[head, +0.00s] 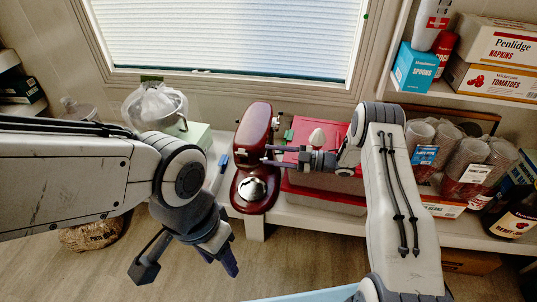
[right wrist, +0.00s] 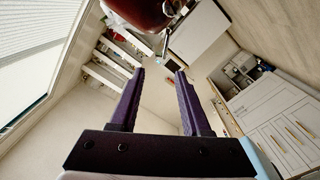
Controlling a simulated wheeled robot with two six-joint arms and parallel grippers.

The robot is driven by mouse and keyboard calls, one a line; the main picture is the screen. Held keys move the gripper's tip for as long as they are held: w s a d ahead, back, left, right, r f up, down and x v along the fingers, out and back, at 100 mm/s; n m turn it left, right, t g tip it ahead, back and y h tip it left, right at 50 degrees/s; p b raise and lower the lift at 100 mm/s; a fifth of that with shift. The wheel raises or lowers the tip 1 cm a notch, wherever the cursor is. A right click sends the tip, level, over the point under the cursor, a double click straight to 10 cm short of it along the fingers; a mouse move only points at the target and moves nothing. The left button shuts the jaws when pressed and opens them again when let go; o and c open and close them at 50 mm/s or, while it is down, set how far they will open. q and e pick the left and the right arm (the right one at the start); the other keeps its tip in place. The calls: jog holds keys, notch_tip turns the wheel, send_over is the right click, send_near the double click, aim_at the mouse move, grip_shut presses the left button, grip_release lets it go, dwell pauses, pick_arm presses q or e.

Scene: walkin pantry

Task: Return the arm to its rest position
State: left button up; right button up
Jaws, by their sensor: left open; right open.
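My right arm reaches over the shelf in the head view. Its gripper (head: 266,155) points left, with its fingertips close to the dark red stand mixer (head: 253,128); I cannot tell whether they touch it. In the right wrist view the right gripper (right wrist: 159,72) is open, with nothing between its purple fingers. The mixer's red body (right wrist: 145,10) shows there beyond the fingers at the top. My left gripper (head: 188,267) is open and empty, pointing down in front of the shelf, above the floor.
A red-lidded bin (head: 330,190) lies under my right gripper. A glass jar (head: 75,108), a bagged pot (head: 158,107) and a blue marker (head: 223,162) are left of the mixer. Cup stacks (head: 465,160) and boxes (head: 497,42) crowd the right. Floor (head: 120,275) is open in front.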

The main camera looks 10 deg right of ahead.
jog(key=w+a+r+m+t+h, duration=0.1)
jog(key=w+a+r+h, duration=0.1)
jog(key=w+a+r, duration=0.1)
jog(key=w+a+r+m+t+h, duration=0.2)
jog(key=w+a+r+h, duration=0.1)
jog(key=r, duration=0.1)
jog(key=shift+w+a+h, duration=0.3)
jog(key=s+a+r+m+t+h, duration=0.1)
jog(key=s+a+r+m+h, duration=0.25)
jog(key=r+m+h, duration=0.2)
jog(key=s+d+r+m+g+h, duration=0.1)
jog(key=s+d+m+g+h, duration=0.3)
jog(key=s, duration=1.7)
jog(key=s+r+m+g+h, duration=0.15)
jog(key=s+g, duration=0.45)
jog(key=s, duration=1.5)
notch_tip(320, 180, up, 26)
jog(key=p, duration=2.6)
jog(key=shift+w+d+p, duration=0.2)
jog(key=shift+w+p, duration=0.1)
jog(key=shift+w, duration=0.15)
